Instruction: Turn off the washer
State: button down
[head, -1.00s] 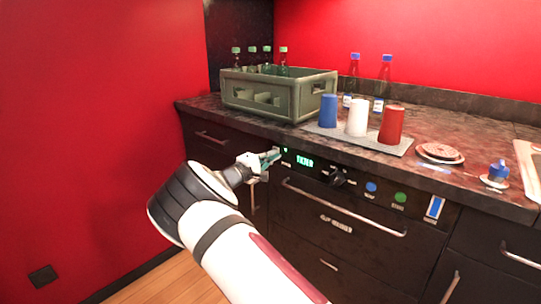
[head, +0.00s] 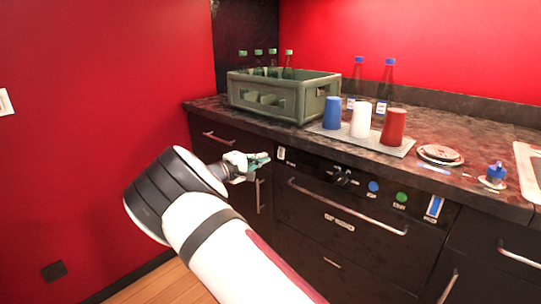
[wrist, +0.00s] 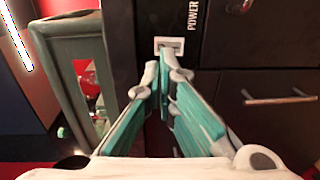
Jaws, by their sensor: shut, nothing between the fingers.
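The washer (head: 330,222) is the dark front-panel appliance under the counter, with a handle across its door. Its control strip holds a black knob (head: 342,178), a blue button (head: 373,187), a green button (head: 401,197) and a blue-and-white tag or switch (head: 434,207). Its display area is dark. A small white power switch (head: 281,153) sits at the strip's left end; the wrist view shows this switch (wrist: 170,45) beside the word POWER. My gripper (head: 267,159) is shut and empty, just left of the switch. In the wrist view its fingertips (wrist: 165,68) are near the switch; contact cannot be told.
A green crate (head: 290,98) with bottles stands on the counter (head: 450,175) above. Blue (head: 332,113), white (head: 360,121) and red (head: 393,127) cups stand on a grey mat. Plates (head: 440,154) and a blue-topped dispenser (head: 495,173) are to the right. Red wall at left.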

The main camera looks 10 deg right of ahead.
jog(key=shift+p+v, duration=0.35)
jog(key=shift+v, duration=2.4)
jog(key=shift+r, duration=0.1)
jog(key=s+d+r+m+g+y, duration=0.1)
jog(key=s+d+r+m+g, duration=0.35)
jog(key=s+d, duration=0.5)
jog(key=s+d+r+m+g+y, duration=0.25)
jog(key=s+d+g+y, duration=0.35)
jog(key=s, duration=0.8)
jog(key=s+a+r+t+y, duration=0.1)
jog(key=s+a+y, duration=0.2)
jog(key=s, duration=1.5)
jog(key=s+a+y, duration=0.4)
jog(key=s, duration=1.4)
notch_tip(320, 180, up, 22)
jog(key=t+p, duration=0.3)
jog(key=p, duration=1.7)
jog(key=shift+w+t, duration=0.25)
jog(key=shift+t, duration=0.1)
